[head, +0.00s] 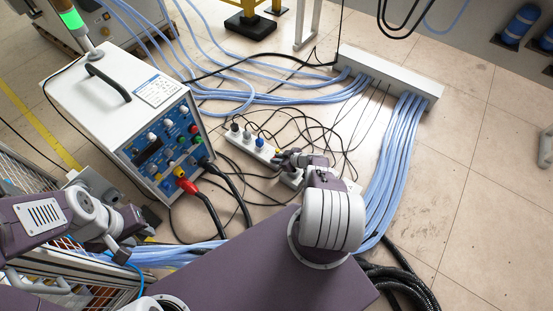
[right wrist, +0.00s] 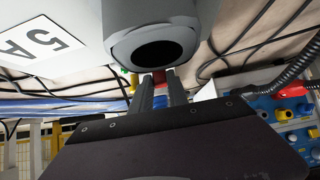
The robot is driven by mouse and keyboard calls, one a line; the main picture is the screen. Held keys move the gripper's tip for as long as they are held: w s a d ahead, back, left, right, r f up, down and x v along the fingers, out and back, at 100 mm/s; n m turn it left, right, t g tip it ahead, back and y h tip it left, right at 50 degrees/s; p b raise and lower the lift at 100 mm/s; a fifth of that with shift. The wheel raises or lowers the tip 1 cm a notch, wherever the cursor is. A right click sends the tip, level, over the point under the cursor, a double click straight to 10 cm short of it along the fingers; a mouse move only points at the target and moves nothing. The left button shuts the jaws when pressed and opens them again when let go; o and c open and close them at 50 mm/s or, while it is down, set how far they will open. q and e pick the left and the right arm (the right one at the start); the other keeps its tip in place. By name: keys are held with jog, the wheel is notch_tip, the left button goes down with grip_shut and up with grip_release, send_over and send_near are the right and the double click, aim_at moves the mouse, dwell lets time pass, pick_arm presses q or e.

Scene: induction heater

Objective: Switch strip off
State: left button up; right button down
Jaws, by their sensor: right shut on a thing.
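The white power strip (head: 268,150) lies on the floor to the right of the heater box, with dark, grey and blue plugs in its far end. My right gripper (head: 282,160) is low over the strip, just past the blue plug. In the right wrist view its two fingers (right wrist: 160,88) are close together with a small red part (right wrist: 160,77) between their tips. A grey rounded body (right wrist: 155,35) with a dark round end hides part of the tips. My left arm (head: 85,210) is at the left edge; its fingers cannot be made out.
The heater box (head: 115,100) with its blue knob panel stands left of the strip, with thick red-ended cables in front. Black cords surround the strip. Blue hoses (head: 395,165) run to a white manifold (head: 395,80) behind.

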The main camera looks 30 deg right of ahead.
jog(key=shift+s+f, duration=0.1)
jog(key=shift+f, duration=0.05)
dwell(0.3)
jog(key=c, duration=1.6)
grip_release()
jog(key=shift+o, duration=0.2)
jog(key=p+v, duration=0.7)
jog(key=v, duration=0.2)
jog(key=shift+p, duration=0.3)
jog(key=shift+d, duration=0.1)
